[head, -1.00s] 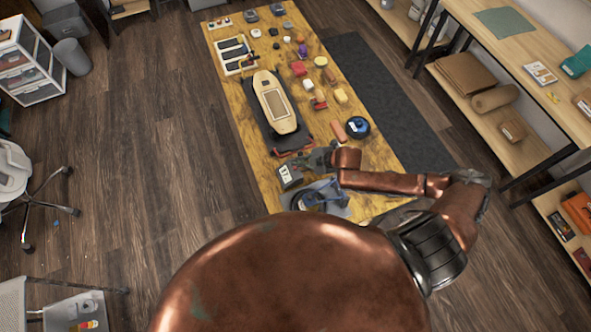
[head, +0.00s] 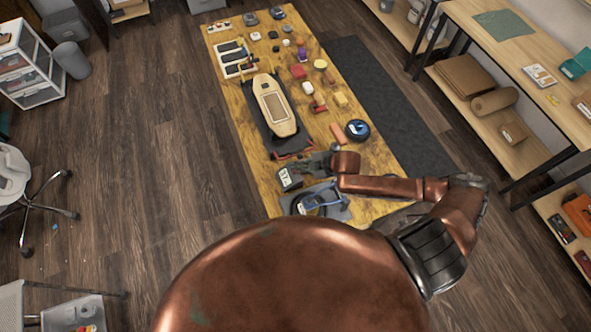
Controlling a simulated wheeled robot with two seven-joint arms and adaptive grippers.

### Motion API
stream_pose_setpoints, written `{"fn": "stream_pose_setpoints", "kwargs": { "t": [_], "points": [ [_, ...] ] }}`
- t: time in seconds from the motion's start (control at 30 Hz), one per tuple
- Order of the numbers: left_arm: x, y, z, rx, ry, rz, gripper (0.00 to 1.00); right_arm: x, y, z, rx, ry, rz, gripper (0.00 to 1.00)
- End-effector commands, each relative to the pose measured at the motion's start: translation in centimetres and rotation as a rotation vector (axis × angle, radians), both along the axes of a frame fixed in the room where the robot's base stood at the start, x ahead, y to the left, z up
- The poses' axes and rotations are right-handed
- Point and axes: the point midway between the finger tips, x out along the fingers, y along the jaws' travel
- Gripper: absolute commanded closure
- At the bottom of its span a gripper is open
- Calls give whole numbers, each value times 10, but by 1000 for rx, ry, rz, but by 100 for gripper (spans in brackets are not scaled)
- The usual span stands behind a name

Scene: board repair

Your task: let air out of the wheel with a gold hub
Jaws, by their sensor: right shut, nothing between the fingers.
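A board with a tan deck (head: 274,104) lies on a dark stand on the wooden table. Red parts show at its near end (head: 292,154). Its wheels are too small or hidden to tell, and I cannot make out a gold hub. My left gripper is not in view.
A blue tool on a grey tray (head: 322,200) is at the near end of the table. A dark round thing with a blue centre (head: 357,130) and a reddish block (head: 338,132) lie right of the board. Several small items fill the far right side.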

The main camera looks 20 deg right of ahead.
Motion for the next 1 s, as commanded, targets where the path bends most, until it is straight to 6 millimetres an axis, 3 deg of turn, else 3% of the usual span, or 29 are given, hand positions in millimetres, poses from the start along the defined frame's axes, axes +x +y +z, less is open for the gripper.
{"fn": "stream_pose_setpoints", "kwargs": {
  "t": [1.0],
  "points": [
    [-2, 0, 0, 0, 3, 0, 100, 0, 0, -8, 0, 0, 0, 100]
  ]
}}
